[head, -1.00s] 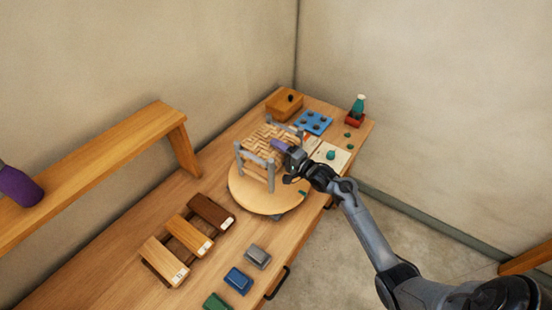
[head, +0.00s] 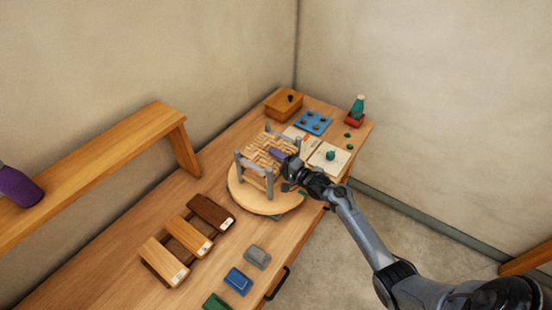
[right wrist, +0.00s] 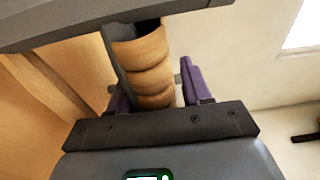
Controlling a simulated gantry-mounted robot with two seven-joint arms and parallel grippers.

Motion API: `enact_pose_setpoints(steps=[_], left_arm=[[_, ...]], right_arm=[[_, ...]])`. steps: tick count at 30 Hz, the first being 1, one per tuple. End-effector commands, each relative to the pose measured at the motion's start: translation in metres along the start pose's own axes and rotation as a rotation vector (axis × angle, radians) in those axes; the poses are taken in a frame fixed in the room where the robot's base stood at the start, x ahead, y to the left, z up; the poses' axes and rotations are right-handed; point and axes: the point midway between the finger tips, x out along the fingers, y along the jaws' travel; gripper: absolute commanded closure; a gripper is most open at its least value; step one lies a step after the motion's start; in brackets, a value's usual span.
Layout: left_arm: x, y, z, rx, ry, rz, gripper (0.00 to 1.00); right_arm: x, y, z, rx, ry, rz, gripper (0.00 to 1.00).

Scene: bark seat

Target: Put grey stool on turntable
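The grey stool (head: 270,182) has grey posts and a woven tan seat (head: 266,152). It is over the round wooden turntable (head: 243,197), its lower leg ends at or very near the disc; I cannot tell if all touch. My right gripper (head: 283,156) is at the stool's right side, shut on its seat edge. In the right wrist view, the purple fingers (right wrist: 157,90) lie either side of the woven edge (right wrist: 150,67), with a grey bar across the top.
Wooden blocks on a rack (head: 188,235) and small blocks, grey (head: 257,257) and blue (head: 238,281), lie in front. Behind are a wooden box (head: 284,105), blue tray (head: 313,122), papers (head: 328,158) and green bottle (head: 358,105). A raised shelf (head: 100,160) stands left.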

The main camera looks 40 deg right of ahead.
Motion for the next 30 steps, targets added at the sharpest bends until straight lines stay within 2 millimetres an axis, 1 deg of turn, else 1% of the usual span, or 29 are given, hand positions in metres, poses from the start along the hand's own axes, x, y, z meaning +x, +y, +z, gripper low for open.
enact_pose_setpoints(steps=[1, 4, 5, 12, 16, 20, 23, 30], left_arm=[[0.0, 0.001, 0.0, -0.002, 0.001, 0.002, 0.57], [0.0, 0.001, -0.001, -0.005, 0.001, 0.004, 0.57], [0.0, 0.001, -0.001, -0.006, 0.001, 0.005, 0.57], [0.0, 0.001, -0.001, -0.006, 0.001, 0.004, 0.57], [-0.002, 0.001, -0.001, -0.003, 0.001, 0.003, 0.57], [-0.002, 0.0, -0.001, 0.001, 0.0, -0.001, 0.57], [-0.003, -0.001, -0.001, 0.004, 0.0, -0.003, 0.57], [-0.004, -0.002, -0.001, 0.007, -0.001, -0.005, 0.57]], right_arm=[[0.0, 0.0, 0.0, 0.0, 0.0, 0.0, 0.44], [0.0, 0.0, 0.0, 0.001, 0.0, 0.001, 0.29], [0.0, 0.0, 0.0, 0.001, 0.0, 0.001, 0.26], [0.0, 0.0, 0.0, 0.001, 0.0, 0.0, 0.26], [-0.001, -0.004, 0.0, 0.0, 0.0, 0.0, 0.26], [-0.014, -0.002, 0.0, 0.001, 0.0, 0.002, 0.26], [-0.03, -0.002, 0.0, -0.001, 0.001, 0.002, 0.26], [-0.075, -0.002, 0.0, 0.0, 0.001, 0.002, 0.26]])
